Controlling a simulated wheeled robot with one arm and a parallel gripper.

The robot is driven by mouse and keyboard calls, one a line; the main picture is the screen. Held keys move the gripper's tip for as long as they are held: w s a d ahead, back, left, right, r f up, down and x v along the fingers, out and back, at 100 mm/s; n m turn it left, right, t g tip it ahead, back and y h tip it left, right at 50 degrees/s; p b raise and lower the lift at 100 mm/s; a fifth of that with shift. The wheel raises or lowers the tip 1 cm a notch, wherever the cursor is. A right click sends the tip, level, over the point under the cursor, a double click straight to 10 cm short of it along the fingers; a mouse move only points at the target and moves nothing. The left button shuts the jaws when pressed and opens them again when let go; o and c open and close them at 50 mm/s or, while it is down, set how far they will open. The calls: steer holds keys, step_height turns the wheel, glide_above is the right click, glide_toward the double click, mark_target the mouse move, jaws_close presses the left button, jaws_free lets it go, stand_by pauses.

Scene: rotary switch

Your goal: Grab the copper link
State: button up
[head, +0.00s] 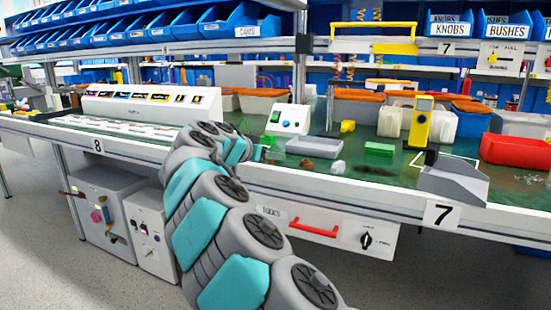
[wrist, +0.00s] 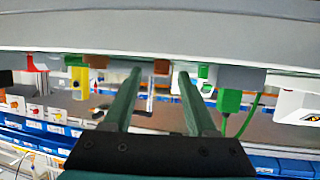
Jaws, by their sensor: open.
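A small copper-brown piece (head: 307,165) lies on the green bench top in the head view, in front of a grey tray. It is too small to tell its shape or to be sure that it is the copper link. My gripper (head: 262,154) is at the bench's front edge, to the left of that piece and apart from it. In the wrist view my gripper (wrist: 160,76) is open, its two green fingers apart with nothing held. A brownish piece (wrist: 162,67) shows beyond and between the fingertips; I cannot tell whether it is the same one.
The grey tray (head: 314,146), a green block (head: 379,149) and a white control box (head: 287,119) stand near the gripper. A yellow post device (head: 419,122) and a red bin (head: 517,151) are farther right. A drawer with a red handle (head: 313,227) is below the bench edge.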

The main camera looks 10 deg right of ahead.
steer(key=shift+w+d+f, duration=0.3)
steer(key=shift+w+d, duration=0.15)
jaws_close()
stand_by(0.3)
